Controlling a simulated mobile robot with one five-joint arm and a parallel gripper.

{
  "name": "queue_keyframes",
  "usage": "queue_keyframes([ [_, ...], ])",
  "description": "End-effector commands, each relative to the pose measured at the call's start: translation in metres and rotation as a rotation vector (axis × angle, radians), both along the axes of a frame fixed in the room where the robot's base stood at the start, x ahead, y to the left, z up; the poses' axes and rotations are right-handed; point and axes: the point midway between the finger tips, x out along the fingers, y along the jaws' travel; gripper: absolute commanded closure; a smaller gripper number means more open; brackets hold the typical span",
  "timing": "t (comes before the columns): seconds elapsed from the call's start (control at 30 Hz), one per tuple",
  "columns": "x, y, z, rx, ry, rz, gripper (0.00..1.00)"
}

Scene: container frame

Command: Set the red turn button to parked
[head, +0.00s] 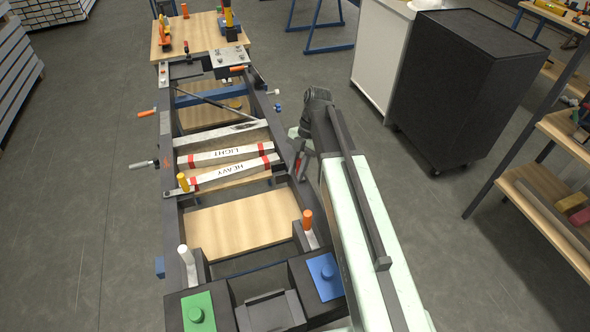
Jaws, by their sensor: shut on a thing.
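My gripper (299,169) reaches down at the right side rail of the dark frame, beside the HEAVY bar. It is shut on a small red part (299,158), which looks like the red turn button. My gripper and arm hide most of that part, so I cannot tell which way it points or whether it stands at parked.
Two white bars with red bands, LIGHT (228,153) and HEAVY (232,173), lie across the frame. A black cabinet (462,90) stands right.

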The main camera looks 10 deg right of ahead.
Motion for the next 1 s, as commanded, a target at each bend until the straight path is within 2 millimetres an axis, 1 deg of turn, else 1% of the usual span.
queue_keyframes([
  [0.03,0.003,0.0,0.0,-0.003,-0.006,0.0,1.0],
  [0.3,0.002,0.005,0.0,-0.005,-0.007,0.01,1.0],
  [0.33,0.002,0.006,0.0,-0.005,-0.007,0.01,0.76],
  [0.37,0.002,0.006,0.0,-0.005,-0.006,0.011,0.68],
  [0.4,0.002,0.007,0.0,-0.004,-0.006,0.012,0.57],
  [0.77,0.001,0.01,0.002,-0.003,-0.003,0.017,0.57],
  [0.87,0.003,0.008,0.011,-0.003,-0.003,0.017,0.57],
  [1.0,0.007,0.003,0.033,-0.003,-0.004,0.017,0.57],
])
